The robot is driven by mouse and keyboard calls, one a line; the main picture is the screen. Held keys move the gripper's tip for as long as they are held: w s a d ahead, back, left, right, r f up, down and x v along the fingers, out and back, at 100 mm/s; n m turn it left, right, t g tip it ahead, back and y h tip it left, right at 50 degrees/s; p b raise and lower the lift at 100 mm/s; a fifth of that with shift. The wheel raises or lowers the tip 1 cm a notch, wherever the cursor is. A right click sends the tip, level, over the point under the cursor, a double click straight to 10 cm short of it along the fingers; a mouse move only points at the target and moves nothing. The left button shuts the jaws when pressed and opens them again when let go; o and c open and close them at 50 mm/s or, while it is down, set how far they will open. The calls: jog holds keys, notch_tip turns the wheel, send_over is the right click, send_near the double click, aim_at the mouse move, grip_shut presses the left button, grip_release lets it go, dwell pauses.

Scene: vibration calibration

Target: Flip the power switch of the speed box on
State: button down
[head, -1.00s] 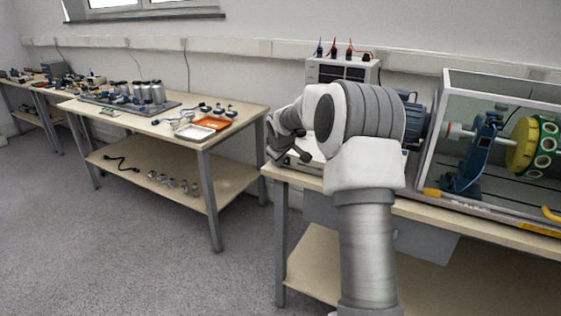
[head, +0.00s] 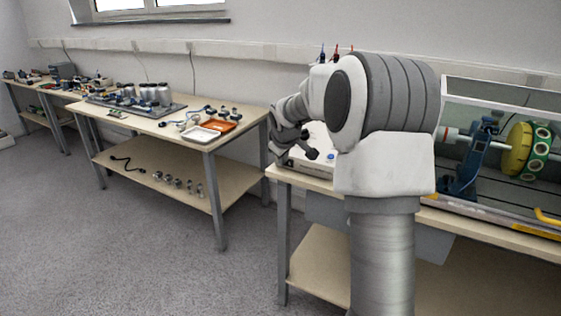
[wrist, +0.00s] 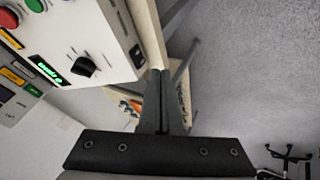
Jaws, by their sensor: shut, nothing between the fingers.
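The speed box (wrist: 105,40) fills the upper left of the wrist view as a white panel with a lit green display (wrist: 48,73) and a black knob (wrist: 85,66). A small dark part, perhaps the power switch (wrist: 137,56), is at its right edge; its position is too small to read. My gripper (wrist: 161,74) is shut and empty, with its fingertips just below and right of that part. I cannot tell whether they touch. In the head view the box (head: 322,167) is partly hidden behind my arm, and my gripper (head: 309,153) is beside its front left.
The box stands at the left end of a wooden table (head: 300,178). A clear-sided case (head: 500,195) with a yellow-green wheel stands right of my arm. A second table (head: 150,125) with parts and an orange tray (head: 218,125) is at left. Grey floor lies between.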

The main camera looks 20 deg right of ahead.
jog(key=shift+d+v, duration=0.2)
jog(key=shift+v, duration=0.8)
jog(key=s+a+r+m+t, duration=0.15)
jog(key=s+a+r, duration=0.35)
jog(key=s+r, duration=0.55)
jog(key=s+a+r+m+t, duration=0.15)
jog(key=s+a+r, duration=0.35)
jog(key=s+r, duration=0.5)
jog(key=s+a+f+m+g+y+p, duration=0.15)
jog(key=s+a+f, duration=0.25)
jog(key=s+f, duration=0.45)
jog(key=s+a+f+m+g+y, duration=0.1)
jog(key=s+a+f+g, duration=0.2)
jog(key=s+f, duration=0.5)
notch_tip(320, 180, up, 20)
jog(key=p, duration=1.8)
jog(key=shift+s+a, duration=0.2)
jog(key=shift+s, duration=0.15)
